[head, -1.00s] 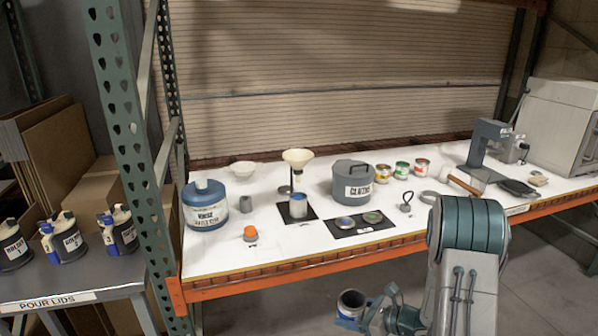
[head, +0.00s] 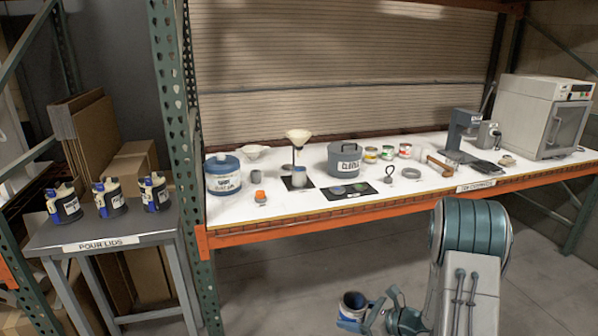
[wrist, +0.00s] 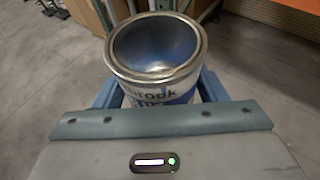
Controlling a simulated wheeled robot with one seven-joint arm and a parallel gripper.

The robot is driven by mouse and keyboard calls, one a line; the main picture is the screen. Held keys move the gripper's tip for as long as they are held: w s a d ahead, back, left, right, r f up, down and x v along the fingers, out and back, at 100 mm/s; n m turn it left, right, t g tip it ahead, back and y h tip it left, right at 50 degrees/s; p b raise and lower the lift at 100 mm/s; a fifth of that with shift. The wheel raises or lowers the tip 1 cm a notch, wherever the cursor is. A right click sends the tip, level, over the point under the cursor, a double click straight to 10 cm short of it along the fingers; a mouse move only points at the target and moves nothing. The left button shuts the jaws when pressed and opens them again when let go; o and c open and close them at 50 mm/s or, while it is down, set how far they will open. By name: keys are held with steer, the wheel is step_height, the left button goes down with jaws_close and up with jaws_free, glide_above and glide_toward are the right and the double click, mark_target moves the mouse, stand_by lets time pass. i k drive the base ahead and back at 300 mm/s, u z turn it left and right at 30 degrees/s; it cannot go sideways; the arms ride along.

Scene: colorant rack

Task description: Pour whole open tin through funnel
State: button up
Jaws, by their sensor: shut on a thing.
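My gripper (head: 362,318) is shut on an open tin (head: 351,301), held low in front of the bench, over the floor. In the wrist view the tin (wrist: 155,88) is upright, with a metal rim, a printed label and a blue-coated inside. Blue fingers flank it. How much it holds I cannot tell. The cream funnel (head: 298,136) is on a stand on the bench, with a grey can (head: 299,177) below it on a dark mat. The funnel is well above and left of my gripper, apart from it.
The white bench top (head: 232,207) has an orange front beam (head: 330,221). A grey cloths bin (head: 345,159) stands right of the funnel, and a blue-lidded tub (head: 222,175) left. A green rack post (head: 196,150) separates the pour-lids table (head: 105,243). Floor before the bench is clear.

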mark_target(299, 145)
steer(key=z, duration=0.6)
steer(key=i, duration=1.15)
steer(key=u, duration=0.6)
steer(key=i, duration=0.5)
steer(key=u, duration=0.55)
